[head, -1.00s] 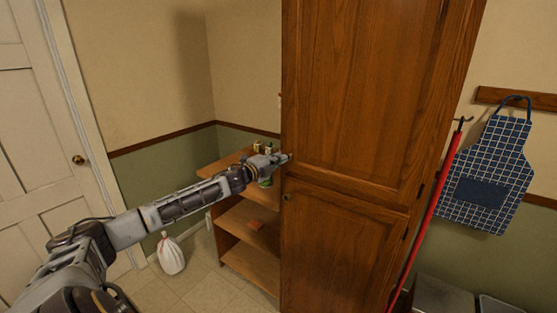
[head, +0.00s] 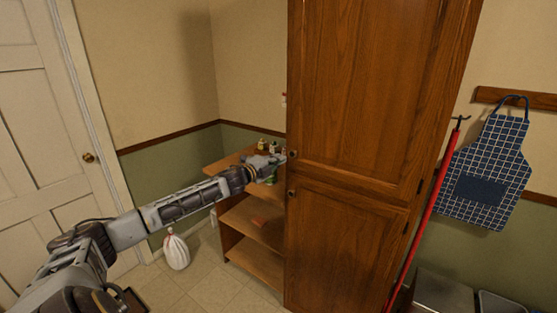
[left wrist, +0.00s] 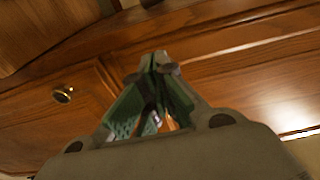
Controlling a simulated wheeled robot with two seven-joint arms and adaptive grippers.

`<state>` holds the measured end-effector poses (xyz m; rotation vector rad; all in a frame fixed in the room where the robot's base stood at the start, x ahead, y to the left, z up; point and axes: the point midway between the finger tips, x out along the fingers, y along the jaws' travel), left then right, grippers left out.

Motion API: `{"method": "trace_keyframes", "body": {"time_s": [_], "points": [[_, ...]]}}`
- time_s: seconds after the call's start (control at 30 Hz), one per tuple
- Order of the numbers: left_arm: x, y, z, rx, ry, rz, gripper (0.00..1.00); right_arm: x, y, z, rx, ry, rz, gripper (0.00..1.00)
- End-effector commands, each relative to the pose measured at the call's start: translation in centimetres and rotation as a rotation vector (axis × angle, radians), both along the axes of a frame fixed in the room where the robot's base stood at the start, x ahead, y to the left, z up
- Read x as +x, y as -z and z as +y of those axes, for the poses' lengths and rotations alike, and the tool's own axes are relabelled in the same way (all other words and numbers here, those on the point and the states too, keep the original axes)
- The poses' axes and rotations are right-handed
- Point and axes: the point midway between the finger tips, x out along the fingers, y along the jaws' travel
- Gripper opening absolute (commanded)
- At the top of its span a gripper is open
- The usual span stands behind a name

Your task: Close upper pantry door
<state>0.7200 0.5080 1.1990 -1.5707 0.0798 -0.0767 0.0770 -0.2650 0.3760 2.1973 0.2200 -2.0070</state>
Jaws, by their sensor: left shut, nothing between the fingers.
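The upper pantry door (head: 365,85) is a tall brown wood panel. It looks about flush with the lower door (head: 345,240), with no clear gap along its edges. Its round knob (head: 293,155) sits at its lower left corner. My left gripper (head: 280,159) is shut and empty, just left of that knob at the cabinet's left edge. Whether it touches the door cannot be told. In the left wrist view the closed green-padded fingers (left wrist: 158,62) point at wood panels, and a brass knob (left wrist: 63,95) shows to their left. My right gripper is not in view.
A low wooden shelf (head: 252,258) with small bottles on top stands left of the pantry, behind my left gripper. A white bag (head: 176,252) is on the floor.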

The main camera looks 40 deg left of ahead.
Motion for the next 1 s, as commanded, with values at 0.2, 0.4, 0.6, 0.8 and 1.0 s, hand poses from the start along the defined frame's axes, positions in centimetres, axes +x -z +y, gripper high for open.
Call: {"method": "trace_keyframes", "body": {"time_s": [0.2,0.4,0.6,0.8,1.0], "points": [[-0.4,0.1,1.4,0.002,-0.002,0.000,0.00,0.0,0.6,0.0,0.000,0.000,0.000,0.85],[-0.8,0.2,2.9,0.002,-0.001,0.001,0.00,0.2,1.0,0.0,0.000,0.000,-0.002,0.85],[-1.3,0.2,5.0,0.002,-0.002,0.001,0.00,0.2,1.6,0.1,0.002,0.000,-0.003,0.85],[-1.9,0.2,7.2,0.003,-0.002,0.002,0.00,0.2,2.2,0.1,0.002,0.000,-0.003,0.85],[-2.3,0.1,8.8,0.001,-0.001,0.000,0.00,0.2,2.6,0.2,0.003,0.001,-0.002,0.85]]}}
